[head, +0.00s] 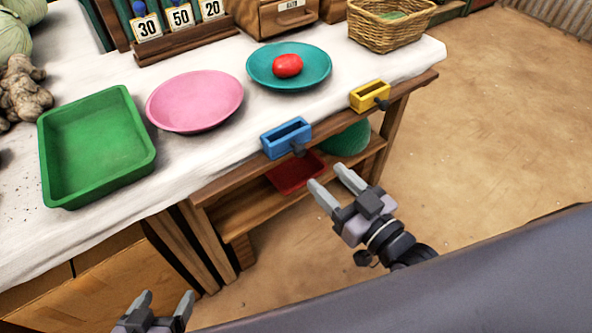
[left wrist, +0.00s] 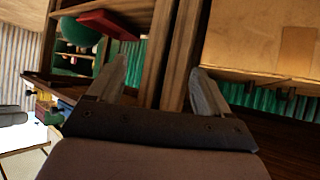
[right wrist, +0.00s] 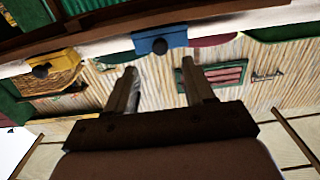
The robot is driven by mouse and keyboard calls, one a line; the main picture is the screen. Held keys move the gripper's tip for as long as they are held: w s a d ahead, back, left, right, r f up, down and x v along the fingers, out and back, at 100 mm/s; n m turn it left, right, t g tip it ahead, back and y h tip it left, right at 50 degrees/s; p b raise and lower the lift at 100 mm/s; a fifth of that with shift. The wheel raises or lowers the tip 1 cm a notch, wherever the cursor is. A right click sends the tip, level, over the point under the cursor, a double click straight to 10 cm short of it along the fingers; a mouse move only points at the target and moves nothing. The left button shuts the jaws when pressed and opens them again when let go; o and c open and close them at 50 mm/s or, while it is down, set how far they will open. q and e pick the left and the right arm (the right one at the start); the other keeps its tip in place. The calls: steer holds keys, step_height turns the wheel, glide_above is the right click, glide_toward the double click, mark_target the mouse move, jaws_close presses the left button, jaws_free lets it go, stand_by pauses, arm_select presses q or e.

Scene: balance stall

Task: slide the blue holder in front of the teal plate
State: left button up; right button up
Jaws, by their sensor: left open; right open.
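The blue holder (head: 286,137) is a small open box with a dark knob, at the table's front edge. It sits between the pink plate (head: 195,101) and the teal plate (head: 289,66), nearer the front than both. A red round item (head: 287,65) lies on the teal plate. My right gripper (head: 331,175) is open and empty, below and right of the blue holder and apart from it. The blue holder (right wrist: 160,41) also shows ahead of the fingers in the right wrist view. My left gripper (head: 168,297) is open and empty, low in front of the table.
A yellow holder (head: 370,96) sits on the same edge, to the right. A green tray (head: 97,146) lies at the left, a wicker basket (head: 390,24) at the back right. Number cards (head: 180,17) stand behind. A shelf below holds a red tray (head: 295,174).

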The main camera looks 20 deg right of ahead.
mark_target(304, 153)
steer(key=shift+b+x, duration=0.5)
steer(key=shift+x, duration=3.1)
jaws_close()
steer(key=shift+d, duration=0.15)
